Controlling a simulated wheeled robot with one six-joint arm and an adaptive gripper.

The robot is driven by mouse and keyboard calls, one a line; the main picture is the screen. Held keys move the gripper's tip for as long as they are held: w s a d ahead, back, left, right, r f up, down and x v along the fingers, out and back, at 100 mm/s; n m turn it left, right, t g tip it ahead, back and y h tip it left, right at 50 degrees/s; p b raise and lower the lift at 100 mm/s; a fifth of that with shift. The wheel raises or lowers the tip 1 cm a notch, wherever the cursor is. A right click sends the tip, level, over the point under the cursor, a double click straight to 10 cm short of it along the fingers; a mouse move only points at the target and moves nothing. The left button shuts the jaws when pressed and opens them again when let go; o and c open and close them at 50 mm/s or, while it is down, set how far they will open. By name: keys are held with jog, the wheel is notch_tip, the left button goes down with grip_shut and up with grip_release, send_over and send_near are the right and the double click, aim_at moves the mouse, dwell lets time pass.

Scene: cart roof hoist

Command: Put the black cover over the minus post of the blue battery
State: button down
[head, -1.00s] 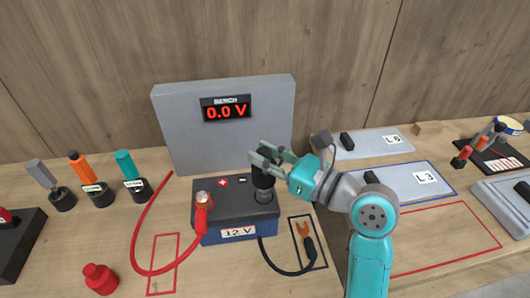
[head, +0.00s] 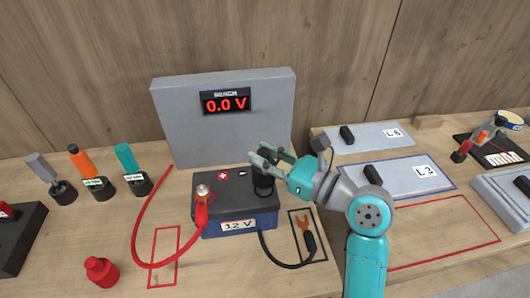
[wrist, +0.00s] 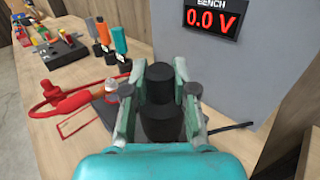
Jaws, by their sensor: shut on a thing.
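The blue battery (head: 222,215) with a dark top and a "12 V" label stands on the bench. My gripper (head: 268,163) is shut on the black cover (head: 264,182), which is upright over the right side of the battery top, by the minus mark. The cover also shows between the fingers in the wrist view (wrist: 160,105). The minus post is hidden; the cover's lower end appears at or close to the battery top. The plus post (head: 202,190) has the red cable's clamp on it.
The black cable with a copper fork end (head: 304,226) lies in a black outline at right. A red cover (head: 101,271) stands at front left. A grey panel reading 0.0 V (head: 228,120) rises behind the battery.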

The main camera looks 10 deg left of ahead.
jog(key=shift+f, duration=1.7)
jog(key=c, duration=0.8)
grip_release()
jog(key=shift+c, duration=0.2)
jog(key=v, duration=1.2)
